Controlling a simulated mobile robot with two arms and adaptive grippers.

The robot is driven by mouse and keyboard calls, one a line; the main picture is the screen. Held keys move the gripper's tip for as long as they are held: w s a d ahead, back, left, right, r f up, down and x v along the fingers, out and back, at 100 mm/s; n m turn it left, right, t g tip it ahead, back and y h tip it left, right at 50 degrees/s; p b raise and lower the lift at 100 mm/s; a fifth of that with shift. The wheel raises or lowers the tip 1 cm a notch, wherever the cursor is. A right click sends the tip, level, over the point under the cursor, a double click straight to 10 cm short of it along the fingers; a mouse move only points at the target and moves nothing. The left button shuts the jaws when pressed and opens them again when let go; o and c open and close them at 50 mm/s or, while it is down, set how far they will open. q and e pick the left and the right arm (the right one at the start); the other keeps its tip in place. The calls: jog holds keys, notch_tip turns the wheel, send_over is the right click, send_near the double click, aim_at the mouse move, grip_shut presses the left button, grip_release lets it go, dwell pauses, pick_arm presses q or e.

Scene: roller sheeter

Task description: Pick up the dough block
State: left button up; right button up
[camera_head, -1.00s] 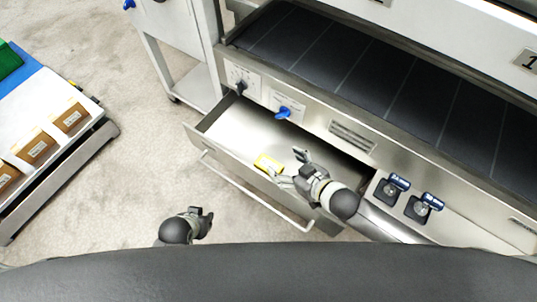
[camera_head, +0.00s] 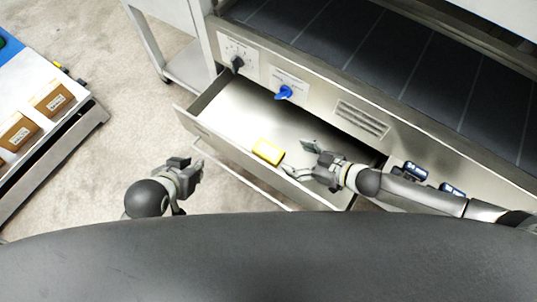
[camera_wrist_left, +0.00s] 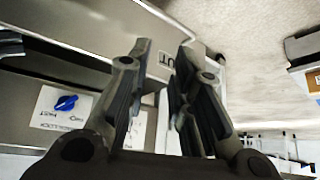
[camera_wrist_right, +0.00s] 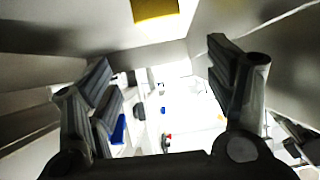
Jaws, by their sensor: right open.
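The dough block is a small yellow block (camera_head: 268,151) lying in the open metal drawer (camera_head: 225,120), near its front wall. It also shows at the top edge of the right wrist view (camera_wrist_right: 155,10). My right gripper (camera_head: 298,160) is open and empty, over the drawer just right of the block and apart from it. Its spread fingers show in the right wrist view (camera_wrist_right: 170,85). My left gripper (camera_head: 198,168) is outside the drawer, left of its front. Its fingers stand apart with nothing between them in the left wrist view (camera_wrist_left: 165,80).
A blue knob (camera_head: 284,93) and a black knob (camera_head: 237,63) sit on the machine panel behind the drawer. The drawer's front handle (camera_head: 240,178) sticks out toward me. A cart with brown boxes (camera_head: 18,132) stands at the left. Floor between cart and drawer is clear.

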aim_at(271, 151)
jog(key=shift+f+b, duration=0.4)
jog(key=shift+f, duration=0.3)
jog(key=b+x, duration=0.1)
jog(key=x, duration=0.4)
jog(key=shift+b, duration=0.3)
jog(key=shift+w+a+f, duration=0.25)
jog(key=shift+a, duration=0.2)
jog(key=b+x, duration=0.2)
jog(key=x, duration=0.2)
jog(key=shift+a, duration=0.15)
jog(key=shift+w+a+f+b, duration=0.1)
jog(key=shift+a+b, duration=0.05)
jog(key=shift+b, duration=0.15)
pick_arm(q)
jog(key=w+d+r+t+h, duration=0.1)
jog(key=w+r+t, duration=0.3)
jog(key=r, duration=0.5)
jog(key=w+d+r+t+h, duration=0.2)
jog(key=w+d+r+t, duration=0.2)
jog(key=r+t, duration=0.3)
notch_tip(271, 151, up, 3)
jog(key=shift+w+r+m+t+h, duration=0.2)
jog(key=shift+w+m+t+h, duration=0.1)
jog(key=shift+w, duration=0.45)
pick_arm(e)
jog(key=shift+c, duration=0.2)
pick_arm(q)
jog(key=shift+a, duration=0.1)
pick_arm(e)
jog(key=c, duration=1.2)
